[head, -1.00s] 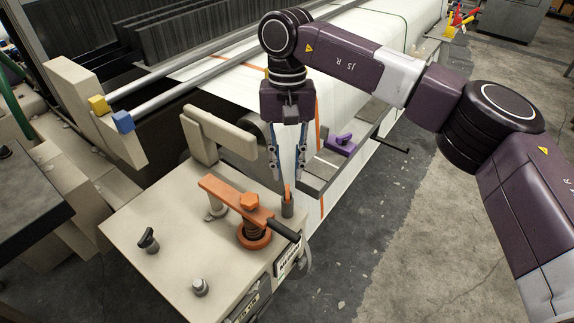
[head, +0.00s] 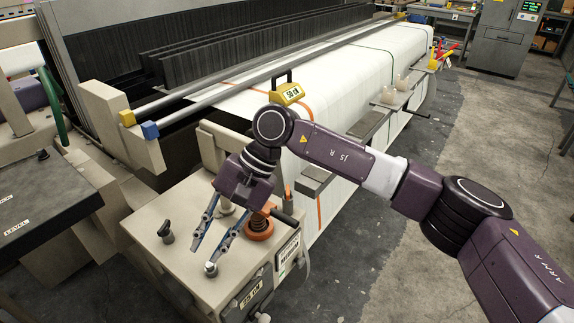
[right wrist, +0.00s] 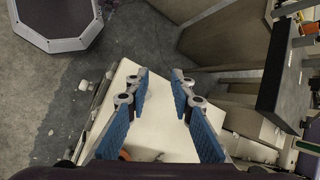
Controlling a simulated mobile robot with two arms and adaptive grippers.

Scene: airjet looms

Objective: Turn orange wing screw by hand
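An upright orange piece (head: 287,193), thin like a wing screw, stands at the back right edge of the beige machine box (head: 157,212). A larger orange round part with a coil (head: 260,226) sits on the box top, partly behind my right gripper (head: 204,259). I cannot tell for sure which is the wing screw. The right gripper points down over the front of the box, fingers apart and empty, near a small silver knob (head: 211,269). In the right wrist view the open blue fingers (right wrist: 160,75) have only the pale box top between them. My left gripper is out of view.
A black knob (head: 166,232) stands on the box left of the gripper. A black handle (head: 287,218) sticks out at the right. Loom rollers (head: 250,75) and white cloth (head: 330,90) lie behind. Floor at right is clear.

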